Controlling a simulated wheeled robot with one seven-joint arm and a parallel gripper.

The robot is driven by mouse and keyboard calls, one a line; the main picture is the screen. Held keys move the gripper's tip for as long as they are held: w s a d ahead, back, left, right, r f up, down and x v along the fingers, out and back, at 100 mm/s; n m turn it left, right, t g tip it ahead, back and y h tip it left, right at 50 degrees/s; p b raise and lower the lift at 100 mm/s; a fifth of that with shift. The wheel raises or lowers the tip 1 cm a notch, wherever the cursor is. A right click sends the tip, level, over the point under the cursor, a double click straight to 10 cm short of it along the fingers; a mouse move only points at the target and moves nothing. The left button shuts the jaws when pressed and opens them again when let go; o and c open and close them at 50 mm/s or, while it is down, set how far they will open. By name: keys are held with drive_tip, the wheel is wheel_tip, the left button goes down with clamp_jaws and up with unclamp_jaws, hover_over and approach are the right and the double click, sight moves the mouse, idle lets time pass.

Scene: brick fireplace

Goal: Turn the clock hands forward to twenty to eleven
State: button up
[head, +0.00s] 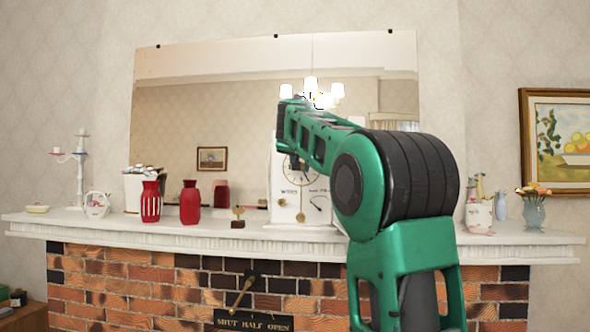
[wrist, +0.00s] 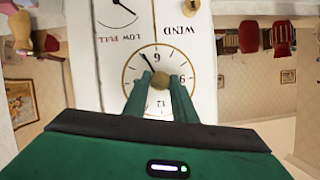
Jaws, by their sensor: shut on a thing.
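The white clock (head: 286,215) stands on the mantel, its upper part largely hidden behind my green arm. In the wrist view the clock (wrist: 205,50) appears upside down, with 6 at the top, 9 at the right and 12 at the bottom of its round dial (wrist: 133,68). A thin dark hand (wrist: 147,61) points up and left in that picture, just beside the 6 on the 3 side. My gripper (wrist: 160,83) is shut on a round brass knob (wrist: 159,80) at the dial's centre. The fingers hide part of the dial and any other hand.
The clock also has a brass winding knob (wrist: 188,6) under WIND and a small LOW/FULL gauge (wrist: 118,12). Left of the clock are a small brass ornament (head: 238,216), a red vase (head: 190,205) and a striped vase (head: 151,202). A large mirror (head: 215,110) stands behind.

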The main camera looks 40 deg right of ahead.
drive_tip(key=m+t+y, duration=0.1)
drive_tip(key=m+t, duration=0.1)
drive_tip(key=m, duration=0.1)
drive_tip(key=shift+s, duration=0.1)
idle(0.3)
drive_tip(key=o, duration=1)
drive_tip(key=shift+o, duration=0.2)
drive_tip(key=v, duration=1)
drive_tip(key=shift+s+a, duration=0.15)
drive_tip(key=shift+s, duration=0.05)
